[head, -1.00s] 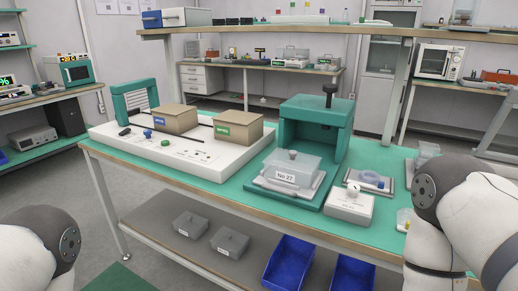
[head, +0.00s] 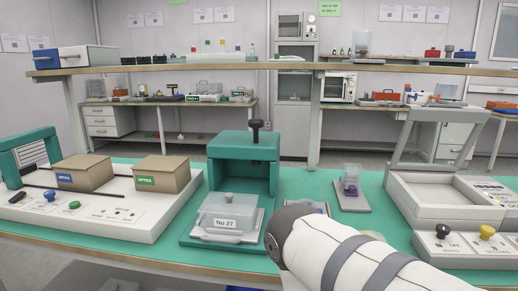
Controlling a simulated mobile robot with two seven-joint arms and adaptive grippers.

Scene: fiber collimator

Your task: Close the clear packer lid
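The packer (head: 408,205) stands at the right of the table, a low pale box with a control panel at its front. Its clear lid (head: 438,108) is open, standing raised at the back in a light grey frame. The front panel carries a black knob (head: 443,231) and a yellow knob (head: 487,232). My white arm crosses the bottom of the head view, in front of the table and left of the packer's panel. Neither gripper is in view.
A green press (head: 244,145) holds a clear box labelled No 27 (head: 228,212). A small tray with a clear container (head: 350,180) stands between press and packer. A white board with two cardboard boxes (head: 163,173) is at left. A shelf (head: 200,62) runs above the table.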

